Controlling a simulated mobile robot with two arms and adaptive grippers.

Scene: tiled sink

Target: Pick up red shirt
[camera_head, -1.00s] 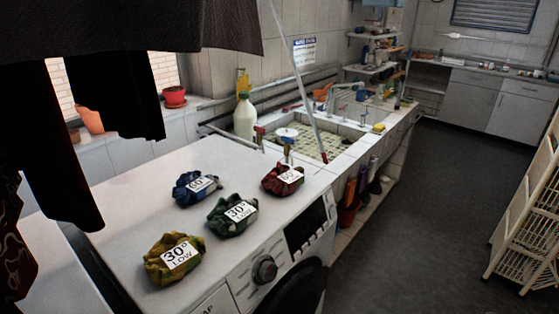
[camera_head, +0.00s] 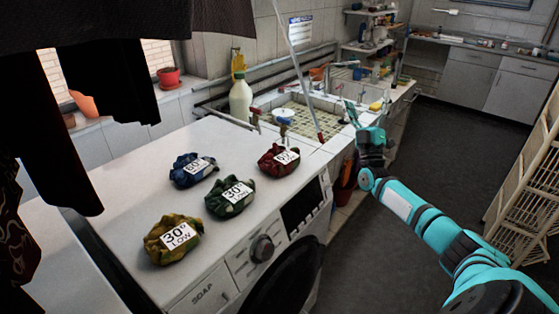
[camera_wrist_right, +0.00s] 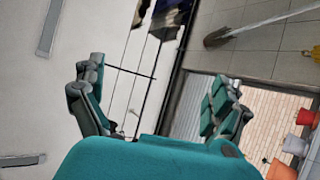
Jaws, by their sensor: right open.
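The red shirt (camera_head: 277,160) is a crumpled dark red bundle with a white label. It lies on the white washing machine top (camera_head: 140,150), near its back right corner. My right gripper (camera_head: 352,112) is raised to the right of the machine, in front of the sink, apart from the shirt. In the right wrist view its two fingers (camera_wrist_right: 160,110) stand wide apart with nothing between them. That view faces the ceiling, wall and window, and no shirt shows in it. My left gripper is not in view.
A blue bundle (camera_head: 193,169), a green bundle (camera_head: 231,197) and a yellow bundle (camera_head: 172,239) lie near the red shirt. A tiled sink (camera_head: 295,121) and a white bottle (camera_head: 240,100) are behind. Dark hanging clothes (camera_head: 110,90) fill the upper left. A white rack (camera_head: 530,205) stands right.

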